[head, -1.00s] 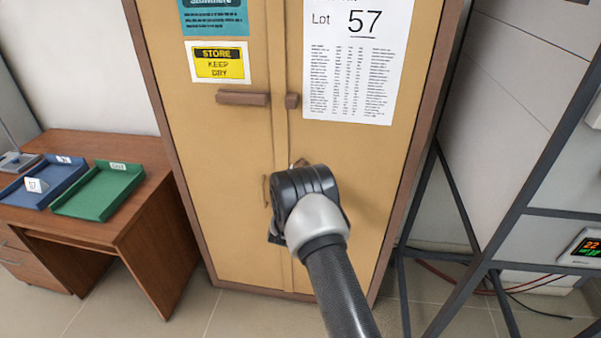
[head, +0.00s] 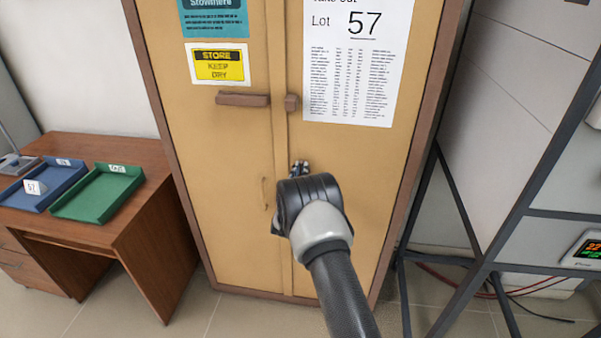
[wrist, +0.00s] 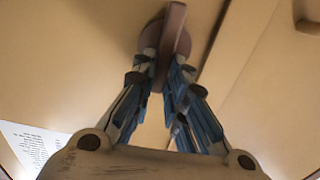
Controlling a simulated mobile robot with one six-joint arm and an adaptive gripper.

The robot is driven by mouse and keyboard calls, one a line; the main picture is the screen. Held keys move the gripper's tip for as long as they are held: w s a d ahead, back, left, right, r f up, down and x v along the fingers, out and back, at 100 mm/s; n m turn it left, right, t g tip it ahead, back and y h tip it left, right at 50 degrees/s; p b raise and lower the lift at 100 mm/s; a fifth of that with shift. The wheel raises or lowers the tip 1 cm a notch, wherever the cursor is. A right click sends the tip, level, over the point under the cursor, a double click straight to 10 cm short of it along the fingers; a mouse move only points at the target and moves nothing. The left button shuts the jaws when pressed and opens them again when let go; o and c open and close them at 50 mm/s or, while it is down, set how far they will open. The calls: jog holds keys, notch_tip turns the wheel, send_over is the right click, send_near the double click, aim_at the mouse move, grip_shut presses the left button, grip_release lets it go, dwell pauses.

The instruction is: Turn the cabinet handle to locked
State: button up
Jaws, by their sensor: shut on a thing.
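The tan cabinet (head: 228,155) with a brown frame stands upright, its two doors closed. In the wrist view, the cabinet handle (wrist: 173,30) is a brown bar on a round base, on a door face. My gripper (wrist: 166,65) has its two fingers on either side of the bar and is shut on it. In the head view my gripper (head: 299,168) shows only as dark fingertips above the black wrist, near the door seam. The handle is hidden there by my gripper and wrist.
A thin pull (head: 265,194) is left of my wrist. A desk (head: 150,225) with blue (head: 43,187) and green trays (head: 98,193) stands left; a dark metal frame (head: 465,215) stands right.

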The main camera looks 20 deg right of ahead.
grip_shut()
jog(key=shift+w+a+f+n+b, duration=0.3)
jog(key=shift+n+b, duration=0.6)
jog(key=shift+n, duration=2.05)
jog(key=shift+w+a+f+n+b, duration=0.15)
jog(key=shift+a+f+n+b, duration=0.5)
jog(key=shift+n, duration=2.35)
jog(key=shift+w+a+f+n+b, duration=0.2)
jog(key=shift+n+b, duration=0.9)
jog(key=shift+n, duration=1.85)
jog(key=shift+d, duration=0.2)
jog(key=o, duration=0.6)
grip_release()
jog(key=shift+o, duration=0.2)
